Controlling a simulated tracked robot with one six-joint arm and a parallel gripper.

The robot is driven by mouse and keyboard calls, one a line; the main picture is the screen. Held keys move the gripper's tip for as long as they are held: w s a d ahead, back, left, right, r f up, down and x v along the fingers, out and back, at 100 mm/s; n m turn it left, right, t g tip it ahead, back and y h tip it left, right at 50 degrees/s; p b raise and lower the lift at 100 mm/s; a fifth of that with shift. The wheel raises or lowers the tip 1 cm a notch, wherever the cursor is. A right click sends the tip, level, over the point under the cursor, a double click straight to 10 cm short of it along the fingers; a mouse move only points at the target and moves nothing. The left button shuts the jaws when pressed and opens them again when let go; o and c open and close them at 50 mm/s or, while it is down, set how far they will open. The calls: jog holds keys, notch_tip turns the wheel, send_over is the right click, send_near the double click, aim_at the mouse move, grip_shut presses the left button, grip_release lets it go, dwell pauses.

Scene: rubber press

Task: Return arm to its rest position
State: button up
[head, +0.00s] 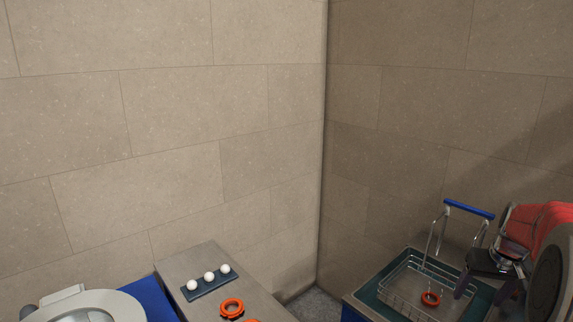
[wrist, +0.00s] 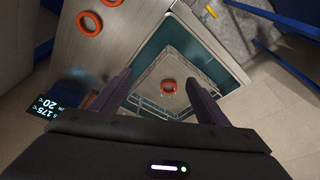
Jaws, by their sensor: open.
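My gripper (head: 467,288) is at the right in the head view, over the right side of a wire basket (head: 388,292). In the wrist view my gripper (wrist: 162,100) has its two dark fingers wide apart with nothing between them. An orange ring (head: 431,298) lies in the basket, and it also shows in the wrist view (wrist: 169,86), beyond the fingertips and apart from them. The basket has a blue handle (head: 469,209) raised above it. My arm hides part of the basket's right side in the head view.
The basket stands in a teal-lined tub (head: 372,294). A metal table (head: 196,262) at lower left holds a dark strip with three white balls (head: 209,277) and orange rings (head: 231,307). A small display (wrist: 47,106) shows numbers. Tiled walls (head: 250,100) close the corner behind.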

jog(key=s+a+r+n+t, duration=0.1)
jog(key=s+a+r, duration=0.1)
jog(key=s+a, duration=0.5)
jog(key=s+a+r+n+t, duration=0.1)
jog(key=s+a, duration=0.5)
jog(key=a, duration=1)
jog(key=s+a+r+n+y, duration=0.1)
jog(key=s+a+r+n, duration=0.1)
jog(key=s+a+r, duration=0.2)
jog(key=s+a, duration=0.3)
jog(key=a, duration=0.5)
jog(key=shift+s+a+t, duration=0.3)
jog(key=shift+a+t, duration=0.05)
jog(key=shift+t, duration=0.05)
jog(key=shift+c, duration=0.6)
